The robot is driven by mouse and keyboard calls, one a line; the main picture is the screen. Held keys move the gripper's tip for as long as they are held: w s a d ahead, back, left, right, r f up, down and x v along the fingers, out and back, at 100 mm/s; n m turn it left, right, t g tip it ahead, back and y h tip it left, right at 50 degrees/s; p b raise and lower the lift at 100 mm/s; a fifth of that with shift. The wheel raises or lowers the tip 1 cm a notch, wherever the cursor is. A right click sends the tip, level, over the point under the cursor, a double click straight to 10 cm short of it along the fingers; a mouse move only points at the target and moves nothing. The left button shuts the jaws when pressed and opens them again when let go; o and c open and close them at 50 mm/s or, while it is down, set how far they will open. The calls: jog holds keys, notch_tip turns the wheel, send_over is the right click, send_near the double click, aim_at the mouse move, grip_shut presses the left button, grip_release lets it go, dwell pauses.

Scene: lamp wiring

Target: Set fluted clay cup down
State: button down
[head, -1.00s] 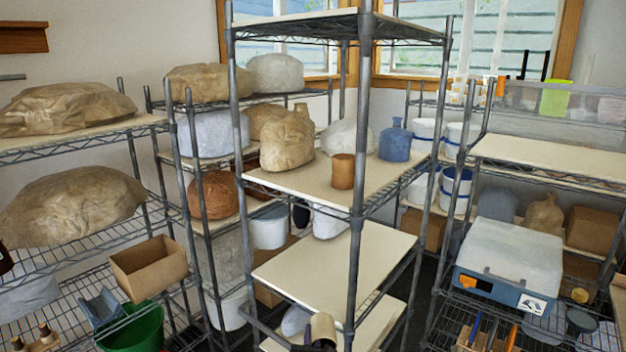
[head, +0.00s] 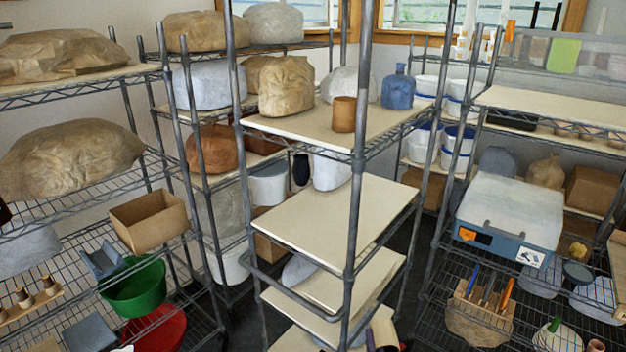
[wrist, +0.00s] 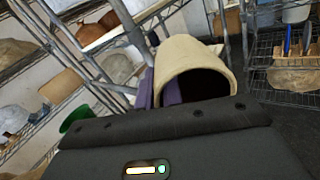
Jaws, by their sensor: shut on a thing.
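A cream, rounded clay cup (wrist: 196,72) is held in my gripper (wrist: 172,92) in the wrist view, its dark open mouth turned towards the camera. Purple finger pads show at its left side; the far finger is mostly hidden. In the head view the cup (head: 383,326) shows at the bottom edge, in front of the middle rack's lower shelves, partly cut off. My gripper (head: 371,342) shows there only as a purple sliver. Fluting cannot be made out.
The middle rack's board shelf (head: 335,215) is bare across most of its top. The board above holds a terracotta cup (head: 344,115), a wrapped lump (head: 286,86) and a blue bottle (head: 397,88). A rack post (head: 352,240) stands in front. A blue-sided bin (head: 508,225) is at right.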

jog(key=shift+w, duration=0.1)
jog(key=shift+w+f, duration=0.35)
jog(key=shift+f, duration=0.4)
jog(key=shift+w+f, duration=0.35)
jog(key=shift+f, duration=0.35)
jog(key=shift+w+f, duration=0.35)
jog(key=shift+f, duration=0.4)
jog(key=s+f, duration=0.4)
jog(key=f, duration=0.1)
jog(key=shift+s+f, duration=0.25)
